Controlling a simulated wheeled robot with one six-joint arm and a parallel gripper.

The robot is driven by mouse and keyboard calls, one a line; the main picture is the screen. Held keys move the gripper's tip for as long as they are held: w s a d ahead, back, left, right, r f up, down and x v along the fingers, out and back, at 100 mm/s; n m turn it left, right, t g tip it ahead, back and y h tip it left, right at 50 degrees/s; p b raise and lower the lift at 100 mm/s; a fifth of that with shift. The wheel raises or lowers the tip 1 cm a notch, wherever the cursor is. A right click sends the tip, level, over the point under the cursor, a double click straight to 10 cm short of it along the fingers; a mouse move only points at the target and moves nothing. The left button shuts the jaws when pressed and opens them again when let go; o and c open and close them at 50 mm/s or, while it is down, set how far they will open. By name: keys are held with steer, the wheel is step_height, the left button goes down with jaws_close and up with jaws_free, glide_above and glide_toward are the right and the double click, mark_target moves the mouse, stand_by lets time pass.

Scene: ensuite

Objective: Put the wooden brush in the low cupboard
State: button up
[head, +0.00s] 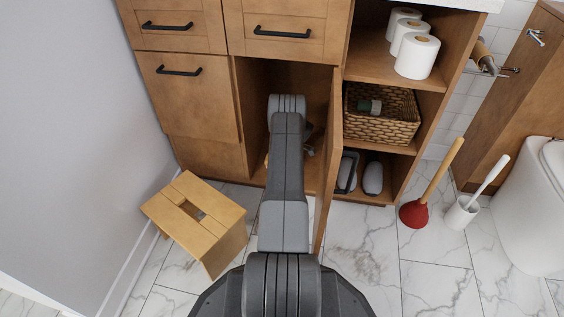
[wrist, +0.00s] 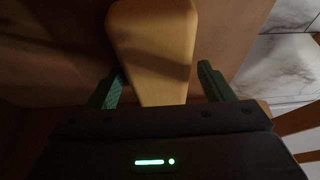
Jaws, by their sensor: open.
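The low cupboard (head: 316,86) stands open in the head view, and its door (head: 328,185) is swung out towards me. My arm reaches into it and hides most of the inside. In the wrist view, a pale wooden piece, which looks like the wooden brush (wrist: 152,35), lies on the brown cupboard floor. My gripper (wrist: 159,70) is open, with one green finger on each side of the brush and a gap visible on the right. The brush's bristles are not visible. In the head view the brush is hidden behind my arm.
A wooden stool (head: 200,222) stands left of my arm. Open shelves to the right hold toilet rolls (head: 417,56), a wicker basket (head: 382,124) and a grey bottle-like item (head: 373,178). A red plunger (head: 414,213) and a toilet brush (head: 461,212) stand on the floor farther right.

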steer(key=p+v, duration=0.2)
steer(key=v, duration=0.5)
